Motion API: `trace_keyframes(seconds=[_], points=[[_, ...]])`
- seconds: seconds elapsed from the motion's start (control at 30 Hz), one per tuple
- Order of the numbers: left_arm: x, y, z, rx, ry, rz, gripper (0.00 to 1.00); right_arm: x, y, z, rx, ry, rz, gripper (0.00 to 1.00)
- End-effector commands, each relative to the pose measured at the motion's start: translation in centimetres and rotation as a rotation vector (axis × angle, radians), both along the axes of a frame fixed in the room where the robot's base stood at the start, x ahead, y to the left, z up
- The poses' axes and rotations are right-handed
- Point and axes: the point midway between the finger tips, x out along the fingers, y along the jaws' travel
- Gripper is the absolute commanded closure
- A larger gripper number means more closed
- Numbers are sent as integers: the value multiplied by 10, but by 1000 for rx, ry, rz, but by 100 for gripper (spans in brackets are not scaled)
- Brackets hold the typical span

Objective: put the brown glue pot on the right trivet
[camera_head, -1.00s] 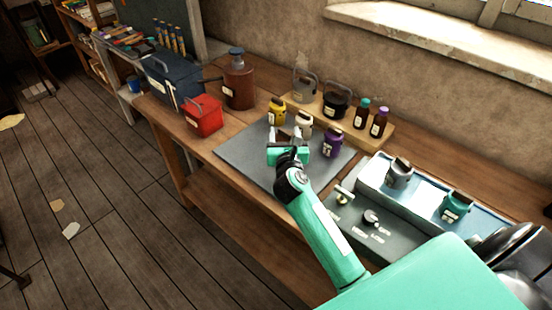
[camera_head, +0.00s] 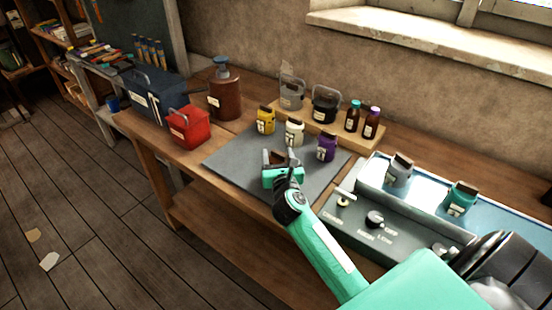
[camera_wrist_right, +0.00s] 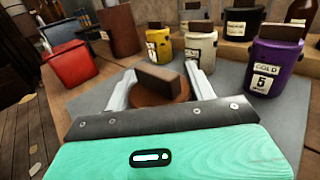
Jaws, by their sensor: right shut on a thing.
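The brown glue pot (camera_wrist_right: 158,92) is between the fingers of my right gripper (camera_wrist_right: 160,88), which is shut on it. In the right wrist view its round brown body and dark block-shaped top show; the gripper's body hides its near side. In the head view, the right gripper (camera_head: 279,161) is over the front part of the grey mat (camera_head: 228,160), with a little of the brown pot (camera_head: 274,156) visible. Whether the pot touches the mat I cannot tell. I cannot make out the right trivet in either view. My left gripper is not in view.
Yellow (camera_head: 265,121), white (camera_head: 294,133) and purple (camera_head: 326,148) pots stand close behind the gripper. A wooden board (camera_head: 325,127) behind bears pots and bottles. Grey (camera_head: 398,171) and teal (camera_head: 461,199) pots stand right, beyond a control panel (camera_head: 365,231). A red box (camera_head: 189,128) stands left.

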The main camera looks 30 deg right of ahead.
Motion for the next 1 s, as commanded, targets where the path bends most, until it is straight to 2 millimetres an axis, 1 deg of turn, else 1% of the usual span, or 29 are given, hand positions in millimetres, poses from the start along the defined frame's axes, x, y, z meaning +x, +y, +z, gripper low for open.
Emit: trace_keyframes(seconds=[0.07,0.17,0.2,0.27,0.3,0.57,0.67,0.77,0.83,1.0], points=[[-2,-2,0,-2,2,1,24,0,0,2,-1,-2,0,97],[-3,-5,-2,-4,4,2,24,0,0,-1,-1,-2,0,97],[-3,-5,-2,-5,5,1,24,0,0,-3,0,0,0,43],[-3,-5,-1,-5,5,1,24,0,0,-2,0,0,0,31],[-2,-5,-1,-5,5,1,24,0,0,-2,0,0,0,24],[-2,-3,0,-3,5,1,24,0,0,-2,0,0,0,23],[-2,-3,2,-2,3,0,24,0,0,2,-1,-1,0,23],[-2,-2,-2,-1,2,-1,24,-10,5,-1,0,0,1,23],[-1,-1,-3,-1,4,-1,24,-21,9,-2,0,1,1,23],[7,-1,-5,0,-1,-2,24,-53,22,-2,1,2,0,23]])
